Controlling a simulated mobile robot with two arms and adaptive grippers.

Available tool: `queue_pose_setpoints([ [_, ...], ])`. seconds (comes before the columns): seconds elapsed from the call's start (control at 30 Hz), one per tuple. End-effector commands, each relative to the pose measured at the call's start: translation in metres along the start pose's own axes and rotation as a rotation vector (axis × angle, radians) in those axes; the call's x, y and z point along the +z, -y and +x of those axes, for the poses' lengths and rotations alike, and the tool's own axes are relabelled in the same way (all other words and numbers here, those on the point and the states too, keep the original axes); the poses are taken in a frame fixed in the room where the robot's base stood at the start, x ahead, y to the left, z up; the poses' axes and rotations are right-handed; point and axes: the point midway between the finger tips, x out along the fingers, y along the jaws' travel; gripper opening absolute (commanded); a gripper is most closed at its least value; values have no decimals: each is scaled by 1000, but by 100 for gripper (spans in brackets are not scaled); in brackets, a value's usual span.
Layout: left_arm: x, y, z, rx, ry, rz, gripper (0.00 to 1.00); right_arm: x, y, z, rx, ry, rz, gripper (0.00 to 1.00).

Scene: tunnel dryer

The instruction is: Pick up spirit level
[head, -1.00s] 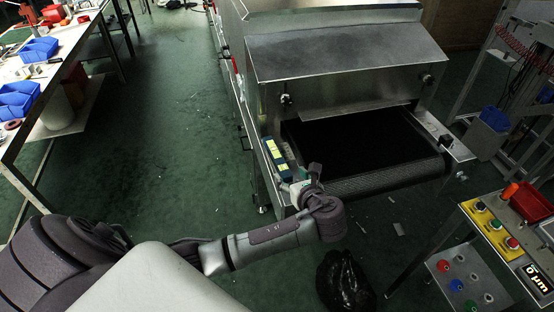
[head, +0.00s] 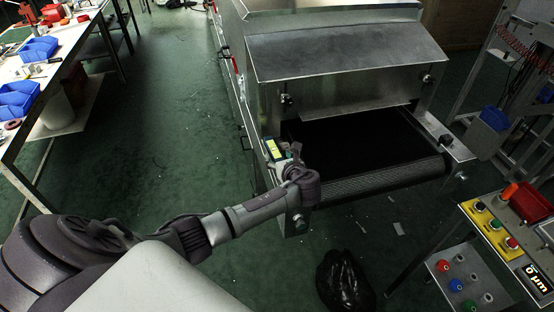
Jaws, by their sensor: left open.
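The spirit level (head: 274,148), a dark teal bar with pale yellow patches, lies on the narrow metal ledge along the left side of the dryer's belt. My left gripper (head: 282,160) is open at the near end of the level. My wrist hides the near part of the ledge. I cannot tell whether the fingers touch the level or are around it. My right gripper is not in view.
The steel tunnel dryer (head: 345,60) with its black belt (head: 350,145) stands just right of the gripper. A control panel (head: 505,235) is at the lower right. A black bag (head: 345,282) lies on the floor. A workbench with blue bins (head: 18,100) is at left.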

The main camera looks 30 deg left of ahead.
Motion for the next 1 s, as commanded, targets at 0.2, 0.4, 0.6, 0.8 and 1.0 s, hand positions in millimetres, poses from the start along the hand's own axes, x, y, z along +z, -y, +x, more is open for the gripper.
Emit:
queue_pose_setpoints([
  [0.2,0,0,0,0,0,-1,55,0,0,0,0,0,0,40],
  [0.4,0,0,0,0,0,0,21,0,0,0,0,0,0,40],
  [0.6,0,0,0,0,0,0,0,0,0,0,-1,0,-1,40],
  [0.8,2,1,-1,-1,4,-2,0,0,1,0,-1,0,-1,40],
  [1.0,3,1,-1,-1,4,-2,0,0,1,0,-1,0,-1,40],
])
